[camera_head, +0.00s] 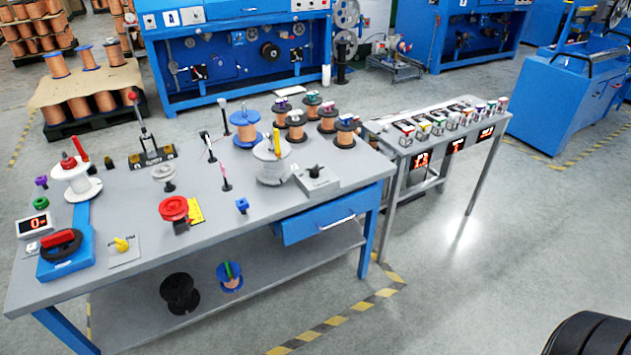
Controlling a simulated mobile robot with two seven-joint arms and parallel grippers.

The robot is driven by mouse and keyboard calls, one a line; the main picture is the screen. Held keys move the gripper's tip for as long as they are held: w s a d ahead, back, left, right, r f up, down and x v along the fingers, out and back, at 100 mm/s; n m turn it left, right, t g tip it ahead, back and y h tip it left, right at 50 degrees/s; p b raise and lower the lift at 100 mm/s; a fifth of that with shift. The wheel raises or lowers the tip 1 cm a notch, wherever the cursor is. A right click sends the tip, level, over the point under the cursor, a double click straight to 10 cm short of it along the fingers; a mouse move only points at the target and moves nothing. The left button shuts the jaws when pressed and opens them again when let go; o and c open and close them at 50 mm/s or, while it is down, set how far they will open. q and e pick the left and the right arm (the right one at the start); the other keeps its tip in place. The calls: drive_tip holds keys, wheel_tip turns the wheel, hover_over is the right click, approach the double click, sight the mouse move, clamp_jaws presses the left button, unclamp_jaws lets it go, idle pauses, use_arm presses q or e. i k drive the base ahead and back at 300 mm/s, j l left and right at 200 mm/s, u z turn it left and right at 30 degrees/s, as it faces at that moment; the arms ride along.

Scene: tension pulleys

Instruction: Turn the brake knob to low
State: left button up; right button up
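Two knobs show on the grey workbench (225,210). A black knob (314,171) sits on a small light grey box (318,183) near the bench's right end. A yellow knob (121,244) sits on a pale plate (124,254) near the front left. The plate has small dark markings, too small to read. I cannot tell from the picture which knob is the brake knob or what setting either one is at. Neither of my grippers is in view.
Left of the yellow knob stand a blue device with a red and black handle (62,240) and a red-digit display (34,224). A smaller table (440,130) is at the right. Open floor (480,270) lies in front.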

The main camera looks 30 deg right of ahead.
sight(314, 172)
drive_tip(key=i+l+u, duration=0.2)
drive_tip(key=l, duration=0.25)
drive_tip(key=i+l+u, duration=0.2)
drive_tip(key=l, duration=0.25)
drive_tip(key=l+u, duration=0.15)
drive_tip(key=l, duration=0.3)
